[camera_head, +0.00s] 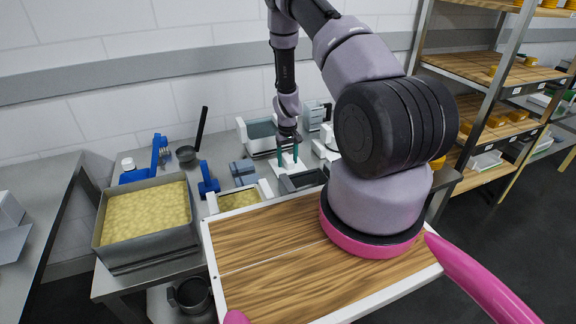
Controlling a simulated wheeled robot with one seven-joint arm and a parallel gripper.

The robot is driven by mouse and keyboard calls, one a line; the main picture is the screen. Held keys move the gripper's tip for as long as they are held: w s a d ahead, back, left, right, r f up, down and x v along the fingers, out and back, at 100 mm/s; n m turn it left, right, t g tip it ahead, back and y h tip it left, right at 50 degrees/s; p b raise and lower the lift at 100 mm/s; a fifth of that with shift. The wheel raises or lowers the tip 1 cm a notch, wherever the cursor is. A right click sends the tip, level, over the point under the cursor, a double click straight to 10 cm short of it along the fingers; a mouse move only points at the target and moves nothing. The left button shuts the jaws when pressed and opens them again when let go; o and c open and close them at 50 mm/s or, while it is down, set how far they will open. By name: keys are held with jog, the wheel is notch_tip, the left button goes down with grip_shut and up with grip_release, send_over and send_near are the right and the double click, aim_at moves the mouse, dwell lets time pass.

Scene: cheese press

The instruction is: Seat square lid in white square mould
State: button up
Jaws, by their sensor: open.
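My gripper (288,161) is over the back of the steel table, pointing down, with its two teal fingertips apart. A pale, whitish piece shows just behind and below the fingertips; I cannot tell whether it is the square lid or whether the fingers touch it. A white-walled square mould (212,204) with yellow curd inside stands left of and nearer than my gripper, partly hidden by the wooden top in front. A small blue-grey block (243,170) sits behind the mould. I cannot identify the square lid for certain.
A large steel vat (148,252) of yellow curd stands on the left. A blue tool (208,180) and a dark pot (186,154) are behind it. A dark grey tray (303,181) lies just in front of my gripper. White equipment stands behind. Shelves (470,68) of cheeses are right.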

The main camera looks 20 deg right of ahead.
jog(key=shift+s+f, duration=0.2)
jog(key=shift+f, duration=0.2)
jog(key=shift+c, duration=0.3)
jog(key=c, duration=0.6)
jog(key=shift+w+r, duration=0.1)
jog(key=shift+r, duration=0.05)
jog(key=shift+c, duration=0.3)
jog(key=shift+w+r, duration=0.1)
jog(key=shift+r, duration=0.3)
grip_shut()
jog(key=shift+r, duration=0.9)
